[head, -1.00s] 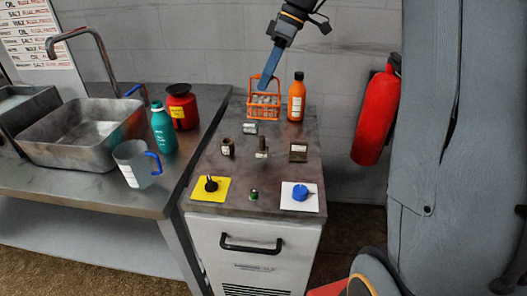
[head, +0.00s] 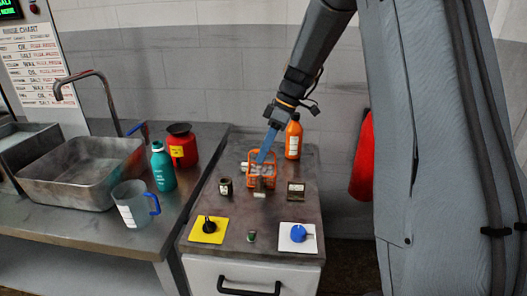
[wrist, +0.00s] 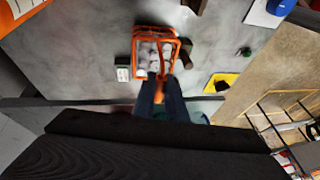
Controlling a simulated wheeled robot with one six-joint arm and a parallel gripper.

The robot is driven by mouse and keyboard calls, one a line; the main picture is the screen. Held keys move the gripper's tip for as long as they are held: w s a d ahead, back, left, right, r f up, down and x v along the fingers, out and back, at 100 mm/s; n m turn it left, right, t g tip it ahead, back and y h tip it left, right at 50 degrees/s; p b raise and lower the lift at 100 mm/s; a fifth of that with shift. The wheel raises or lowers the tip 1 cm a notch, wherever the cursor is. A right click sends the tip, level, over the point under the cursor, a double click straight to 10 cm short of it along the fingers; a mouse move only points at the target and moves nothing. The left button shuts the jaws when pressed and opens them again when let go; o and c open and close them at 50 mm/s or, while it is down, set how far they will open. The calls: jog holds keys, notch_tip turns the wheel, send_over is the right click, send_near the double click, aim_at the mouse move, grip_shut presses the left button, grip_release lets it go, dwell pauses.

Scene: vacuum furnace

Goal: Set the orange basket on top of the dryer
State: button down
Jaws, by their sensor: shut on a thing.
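The orange basket (head: 252,181) is an open wire frame with grey-white pieces inside. In the head view it is at the middle of the dark top (head: 222,222) of a pale cabinet with a black handle. I cannot read a label naming this cabinet as the dryer. My gripper (head: 263,156), with blue fingers, is shut on the basket's handle from above. In the wrist view the basket (wrist: 137,50) is just beyond my fingertips (wrist: 160,92), with the orange handle between them. I cannot tell whether the basket's bottom touches the top.
An orange bottle (head: 293,140) stands behind the basket. Small dark blocks (head: 225,186) (head: 296,190) flank it. A black knob on a yellow plate (head: 207,230) and a blue knob (head: 298,233) are in front. A sink bench (head: 90,240) stands left; a red extinguisher (head: 363,160) hangs right.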

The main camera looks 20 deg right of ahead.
jog(key=shift+f, duration=0.15)
jog(key=c, duration=1.8)
grip_release()
jog(key=b+v, duration=0.2)
jog(key=v, duration=1)
jog(key=shift+b, duration=0.3)
